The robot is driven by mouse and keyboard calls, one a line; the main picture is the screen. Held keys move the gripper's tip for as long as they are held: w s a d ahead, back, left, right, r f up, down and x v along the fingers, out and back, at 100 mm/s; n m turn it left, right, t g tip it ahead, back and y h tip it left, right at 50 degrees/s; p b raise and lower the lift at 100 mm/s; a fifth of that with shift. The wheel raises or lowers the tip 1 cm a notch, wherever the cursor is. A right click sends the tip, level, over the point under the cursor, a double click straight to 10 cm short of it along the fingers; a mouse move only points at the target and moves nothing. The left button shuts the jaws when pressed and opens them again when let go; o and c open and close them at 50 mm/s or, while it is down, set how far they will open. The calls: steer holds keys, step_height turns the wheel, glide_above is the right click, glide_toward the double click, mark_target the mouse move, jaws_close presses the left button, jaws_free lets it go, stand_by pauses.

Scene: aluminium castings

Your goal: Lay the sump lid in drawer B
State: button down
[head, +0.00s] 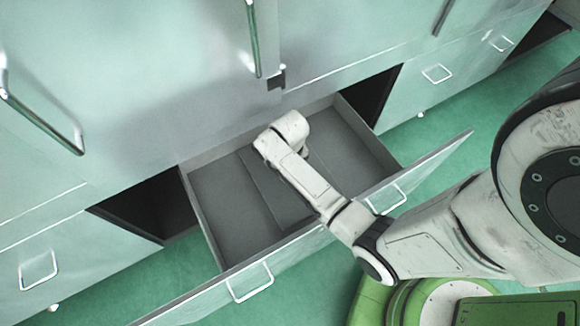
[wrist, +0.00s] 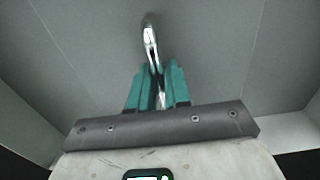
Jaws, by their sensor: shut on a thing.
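A wide grey drawer (head: 228,205) stands pulled out from the pale green cabinet in the head view; no letter on it can be read. My arm reaches over its front, with the wrist over its inside. The fingers are hidden in the head view. In the wrist view my gripper (wrist: 158,85), with teal fingers, is shut on a narrow shiny metal piece, taken as the sump lid (wrist: 150,40). It shows nearly edge-on, with a curved far end. Grey drawer surfaces lie beyond it; whether it touches them I cannot tell.
The drawer front has two wire handles, one at the left (head: 250,284). A darker grey band (head: 272,185) crosses the drawer's inside, perhaps a divider. The left part of the drawer looks empty. Dark gaps lie on both sides. Green floor (head: 120,285) is clear in front.

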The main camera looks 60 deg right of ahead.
steer(key=shift+f, duration=0.45)
steer(key=c, duration=1.1)
jaws_free()
step_height(320, 180, up, 13)
steer(key=p, duration=0.1)
steer(key=s+a+r+n, duration=0.1)
steer(key=s+a+n, duration=0.1)
steer(key=s+a, duration=0.1)
steer(key=s+a+n, duration=0.2)
steer(key=s+a, duration=0.1)
steer(key=a, duration=0.1)
steer(key=s+a+r+n+t, duration=0.1)
steer(key=s+a+n, duration=0.1)
steer(key=s+a, duration=0.2)
steer(key=shift+a+r, duration=0.2)
steer(key=shift+r, duration=0.1)
